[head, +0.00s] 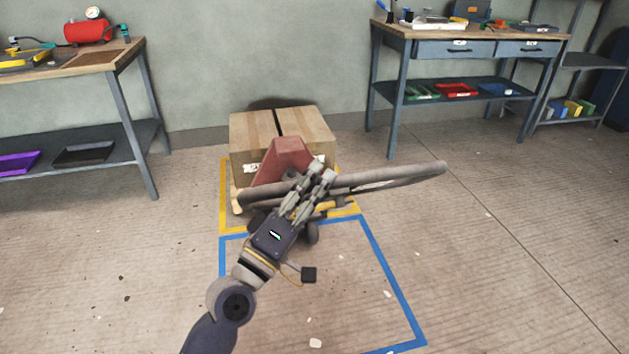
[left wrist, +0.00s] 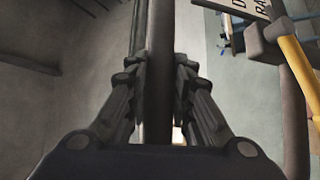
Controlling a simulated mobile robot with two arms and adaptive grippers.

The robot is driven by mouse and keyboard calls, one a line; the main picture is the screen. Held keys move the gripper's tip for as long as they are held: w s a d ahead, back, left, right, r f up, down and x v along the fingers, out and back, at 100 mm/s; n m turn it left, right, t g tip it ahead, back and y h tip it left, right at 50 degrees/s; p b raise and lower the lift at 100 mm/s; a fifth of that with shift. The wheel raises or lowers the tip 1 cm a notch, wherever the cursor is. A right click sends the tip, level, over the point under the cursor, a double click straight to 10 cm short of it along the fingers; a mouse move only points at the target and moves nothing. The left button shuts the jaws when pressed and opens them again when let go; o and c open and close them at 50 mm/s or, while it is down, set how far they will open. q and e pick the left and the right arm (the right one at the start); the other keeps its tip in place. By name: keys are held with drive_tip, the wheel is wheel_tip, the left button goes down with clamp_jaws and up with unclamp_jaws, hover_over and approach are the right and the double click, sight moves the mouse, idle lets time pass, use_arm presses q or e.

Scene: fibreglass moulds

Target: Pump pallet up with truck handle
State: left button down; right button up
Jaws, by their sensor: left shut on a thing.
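The truck handle (head: 400,176) is a grey loop that stretches across the middle of the head view in front of the red pallet truck body (head: 284,158). My left gripper (head: 318,178) is shut on the handle's bar. In the left wrist view the grey bar (left wrist: 158,80) runs between the two fingers of my left gripper (left wrist: 160,90). A large cardboard box (head: 305,130) stands behind the truck, on a pallet (head: 237,205) that is mostly hidden. I cannot tell how high the pallet is off the floor. My right gripper is not in view.
Yellow tape (head: 224,190) marks the floor around the pallet, and a blue tape outline (head: 390,275) lies nearer me. A workbench (head: 120,58) stands at the left and another workbench (head: 400,32) at the back right. The floor to the right is open.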

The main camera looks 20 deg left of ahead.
use_arm(q)
drive_tip(key=shift+f, duration=0.15)
drive_tip(key=c, duration=1.4)
unclamp_jaws()
drive_tip(key=v, duration=1.2)
